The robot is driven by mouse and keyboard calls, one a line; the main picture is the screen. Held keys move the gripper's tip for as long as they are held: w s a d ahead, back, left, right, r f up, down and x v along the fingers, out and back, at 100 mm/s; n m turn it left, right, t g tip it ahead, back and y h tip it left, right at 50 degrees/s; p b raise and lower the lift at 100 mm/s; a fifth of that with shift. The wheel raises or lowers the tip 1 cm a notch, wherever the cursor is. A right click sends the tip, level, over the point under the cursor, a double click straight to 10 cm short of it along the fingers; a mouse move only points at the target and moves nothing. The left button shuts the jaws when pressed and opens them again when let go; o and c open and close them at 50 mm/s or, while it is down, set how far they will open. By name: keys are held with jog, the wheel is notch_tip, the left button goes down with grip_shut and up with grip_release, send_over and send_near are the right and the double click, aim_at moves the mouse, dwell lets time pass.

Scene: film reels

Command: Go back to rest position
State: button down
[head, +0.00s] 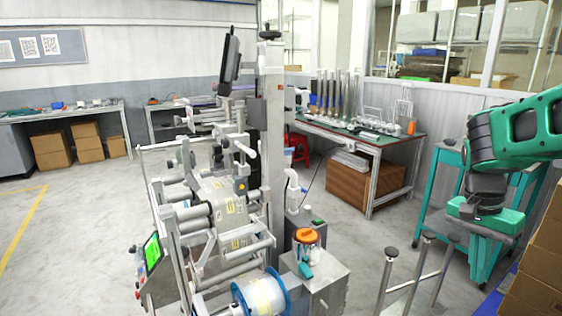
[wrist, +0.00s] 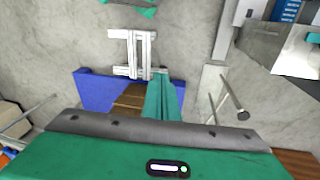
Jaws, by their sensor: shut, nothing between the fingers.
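My gripper (wrist: 161,88) shows in the wrist view as two green fingers close together, with nothing seen between them. Its green and dark grey body fills the bottom of that view. In the head view my green and dark arm reaches in from the right edge, folded downward. The fingers cannot be made out clearly there. A film reel with blue flanges (head: 262,295) sits at the lower front of the roll machine (head: 222,205), well to the left of my arm and apart from it.
A teal stand (head: 440,190) is behind my arm. Cardboard boxes (head: 540,265) are at the right edge. Metal posts (head: 428,270) stand between the machine and my arm. A green-topped table (head: 372,136) is at the back. Open floor (head: 80,225) lies on the left.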

jog(key=s+a+f+n+t+y, duration=0.1)
jog(key=s+n, duration=0.5)
jog(key=s, duration=1.1)
jog(key=shift+a+f+y, duration=0.15)
jog(key=shift+f+y, duration=0.25)
jog(key=shift+y, duration=0.1)
